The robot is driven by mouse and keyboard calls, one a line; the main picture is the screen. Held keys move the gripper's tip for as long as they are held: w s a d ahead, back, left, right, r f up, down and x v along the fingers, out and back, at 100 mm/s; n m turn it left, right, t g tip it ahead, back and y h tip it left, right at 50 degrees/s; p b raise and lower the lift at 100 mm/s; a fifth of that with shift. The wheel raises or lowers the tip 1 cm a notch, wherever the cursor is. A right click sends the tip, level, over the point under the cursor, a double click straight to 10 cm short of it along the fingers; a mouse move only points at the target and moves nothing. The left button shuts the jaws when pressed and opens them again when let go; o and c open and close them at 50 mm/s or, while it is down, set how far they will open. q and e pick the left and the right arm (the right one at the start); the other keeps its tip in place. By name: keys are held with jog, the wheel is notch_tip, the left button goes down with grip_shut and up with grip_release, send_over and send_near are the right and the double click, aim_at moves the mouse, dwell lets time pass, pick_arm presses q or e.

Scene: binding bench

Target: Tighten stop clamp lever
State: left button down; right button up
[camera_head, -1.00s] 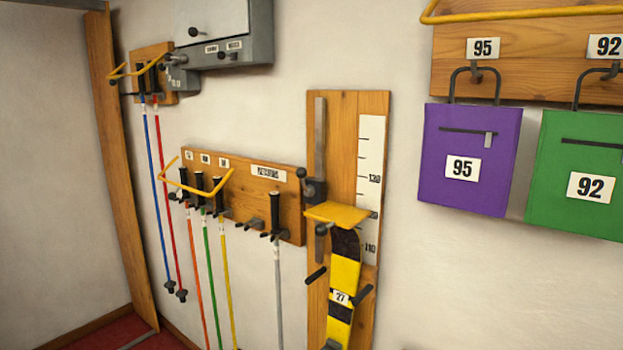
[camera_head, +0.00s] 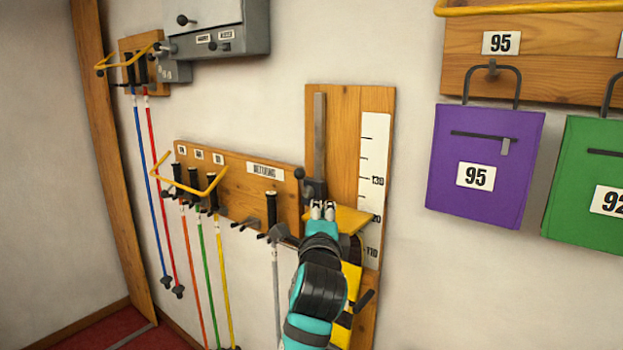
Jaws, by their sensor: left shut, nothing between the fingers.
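The stop clamp (camera_head: 315,188) is a dark block on the grey vertical rail (camera_head: 319,135) of the wooden measuring board. Its lever (camera_head: 299,174) has a black round knob at the clamp's upper left. The yellow stop plate (camera_head: 352,218) sits just below and right of the clamp. My left gripper (camera_head: 322,208) is shut and empty, its fingertips just below the clamp, in front of the stop plate's left part. Whether it touches the clamp I cannot tell. My arm hides much of the yellow and black ski (camera_head: 351,277) under the plate. My right gripper is out of view.
A pole rack (camera_head: 237,185) with several coloured poles hangs left of the board. A grey pole (camera_head: 277,290) hangs close beside my arm. A purple pouch (camera_head: 486,165) and a green pouch (camera_head: 590,185) hang at right. The wall between board and pouches is clear.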

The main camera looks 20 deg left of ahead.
aim_at(302, 183)
pick_arm(q)
jog(key=w, duration=0.2)
jog(key=w+f, duration=0.1)
jog(key=shift+a+f, duration=0.1)
jog(key=shift+a, duration=0.25)
jog(key=shift+w+a+r+p, duration=0.15)
jog(key=shift+w+r+p, duration=0.45)
jog(key=shift+w+p, duration=0.05)
jog(key=p+x, duration=0.2)
jog(key=x, duration=0.5)
jog(key=shift+p, duration=0.3)
jog(key=w+a+p, duration=0.2)
jog(key=a, duration=0.1)
jog(key=shift+w+a, duration=0.1)
jog(key=shift+a, duration=0.2)
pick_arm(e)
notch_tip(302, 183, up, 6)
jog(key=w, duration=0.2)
pick_arm(q)
jog(key=shift+d, duration=0.1)
